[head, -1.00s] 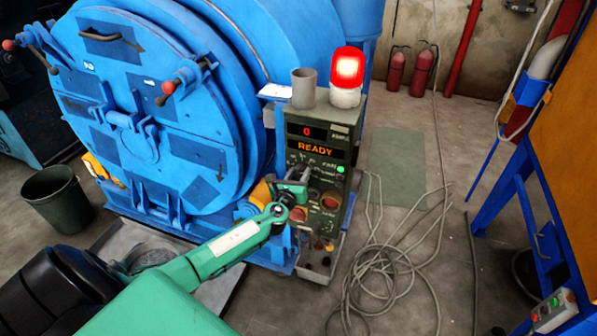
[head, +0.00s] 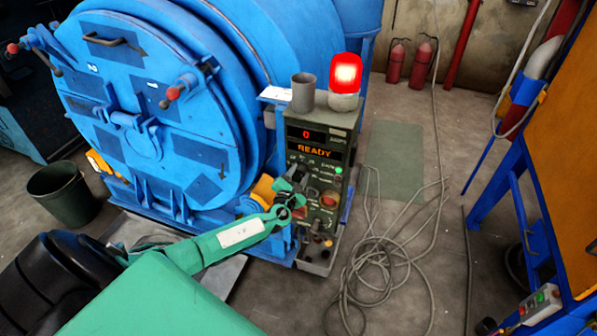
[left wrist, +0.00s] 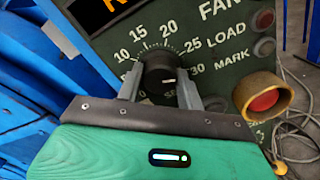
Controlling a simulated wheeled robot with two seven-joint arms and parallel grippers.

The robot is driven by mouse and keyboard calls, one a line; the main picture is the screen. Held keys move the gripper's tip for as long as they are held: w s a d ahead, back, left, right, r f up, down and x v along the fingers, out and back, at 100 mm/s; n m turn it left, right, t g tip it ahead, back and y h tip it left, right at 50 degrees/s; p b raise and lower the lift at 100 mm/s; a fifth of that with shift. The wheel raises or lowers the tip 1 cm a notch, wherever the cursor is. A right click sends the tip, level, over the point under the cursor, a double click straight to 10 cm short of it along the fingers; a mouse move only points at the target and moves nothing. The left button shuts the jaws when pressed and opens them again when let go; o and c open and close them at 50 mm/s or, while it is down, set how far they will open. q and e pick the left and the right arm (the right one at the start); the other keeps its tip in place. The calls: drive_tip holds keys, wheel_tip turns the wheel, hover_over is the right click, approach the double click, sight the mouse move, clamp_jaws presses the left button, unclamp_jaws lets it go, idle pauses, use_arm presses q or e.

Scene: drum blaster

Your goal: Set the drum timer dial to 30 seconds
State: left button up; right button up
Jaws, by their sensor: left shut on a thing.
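The black timer dial (left wrist: 157,66) sits on the green control panel (left wrist: 226,50), with a printed scale from 10 to 30 around it. My left gripper (left wrist: 158,86) is shut on the dial, one finger on each side. A short white mark on the dial face points right, towards the 30 side; the right finger hides its exact alignment. In the head view my left gripper (head: 291,190) is at the left part of the panel (head: 330,198) and covers the dial. The display (head: 314,152) reads READY, with a red 0 above it. My right gripper is not in view.
A ringed red button (left wrist: 265,98) and the LOAD and MARK buttons are right of the dial. The blue drum (head: 150,110) stands left of the panel. A lit red beacon (head: 345,72) and a grey cup (head: 303,92) are on top. Loose cables (head: 385,265) lie on the floor.

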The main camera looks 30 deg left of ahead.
use_arm(q)
drive_tip(key=shift+f+m+p, duration=0.1)
drive_tip(key=shift+m+p, duration=0.3)
drive_tip(key=shift+m, duration=0.5)
drive_tip(key=o, duration=1)
drive_tip(key=v, duration=1.4)
drive_tip(key=shift+a+b, duration=0.1)
drive_tip(key=shift+b, duration=0.25)
